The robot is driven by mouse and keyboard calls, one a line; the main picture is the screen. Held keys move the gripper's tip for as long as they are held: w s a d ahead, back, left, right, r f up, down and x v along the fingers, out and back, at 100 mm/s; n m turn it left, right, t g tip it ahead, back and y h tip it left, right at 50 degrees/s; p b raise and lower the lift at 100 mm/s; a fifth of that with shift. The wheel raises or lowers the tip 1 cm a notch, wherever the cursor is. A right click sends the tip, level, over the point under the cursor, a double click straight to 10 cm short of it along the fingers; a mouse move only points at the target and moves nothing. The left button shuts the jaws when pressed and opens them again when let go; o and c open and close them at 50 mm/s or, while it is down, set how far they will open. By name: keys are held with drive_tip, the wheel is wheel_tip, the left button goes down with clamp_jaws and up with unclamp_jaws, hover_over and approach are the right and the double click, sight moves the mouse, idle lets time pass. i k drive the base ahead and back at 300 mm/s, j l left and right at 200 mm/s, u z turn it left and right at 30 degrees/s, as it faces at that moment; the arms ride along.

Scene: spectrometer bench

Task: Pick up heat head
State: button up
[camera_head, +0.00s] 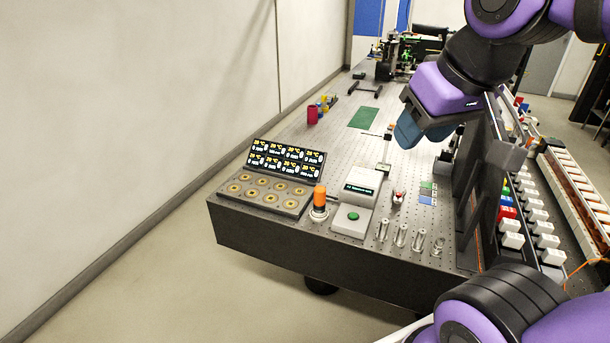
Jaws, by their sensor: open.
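I cannot tell for sure which item is the heat head. An upright orange-capped cylinder (320,197) on a pale round base stands at the bench's front, just right of the heating block (265,191) with round wells and a lit display. My gripper (412,133) is above the perforated bench (338,140), up and to the right of the orange-capped cylinder and well apart from it. Its blue fingers point down and left. It is open, with nothing visible in it, though the gap between the fingers is mostly hidden.
A white device (363,182) and a green-button box (352,220) stand right of the orange-capped cylinder. Several clear vials (400,236) line the front edge. A dark upright rack (480,190) stands at right.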

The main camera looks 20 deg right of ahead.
sight(319, 211)
drive_tip(key=i+j, duration=0.1)
drive_tip(key=j, duration=0.3)
drive_tip(key=i+j+u, duration=0.1)
drive_tip(key=j, duration=0.35)
drive_tip(key=i+j, duration=0.15)
drive_tip(key=j, duration=0.25)
